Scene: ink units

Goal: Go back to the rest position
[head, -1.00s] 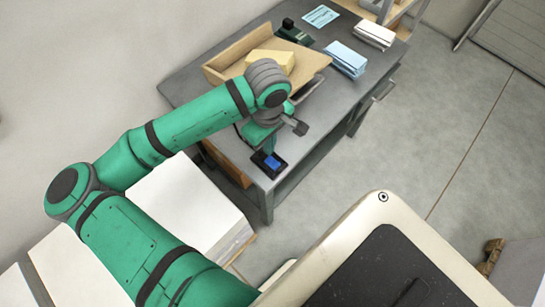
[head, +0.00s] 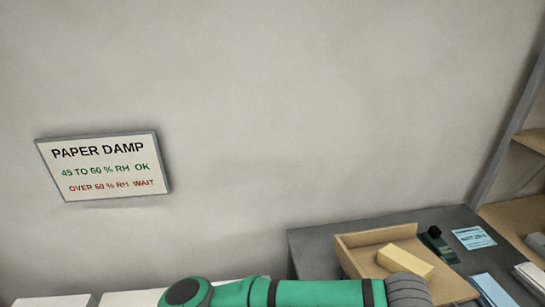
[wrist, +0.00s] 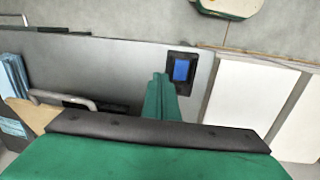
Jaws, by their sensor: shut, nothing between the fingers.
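My gripper (wrist: 161,80) shows in the wrist view as green fingers closed together with nothing between them. Its tips are near a small black pad with a blue face (wrist: 181,70) on the grey table (wrist: 115,60); I cannot tell the height between them. In the head view my green arm runs along the bottom edge, and the gripper is below the picture.
In the head view a wooden tray (head: 372,238) holding a yellow block (head: 405,261) is close to my arm. A dark green device (head: 437,246), a blue card (head: 474,238) and a blue stack (head: 494,290) are to its right. White stacks (wrist: 235,95) stand beside the table.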

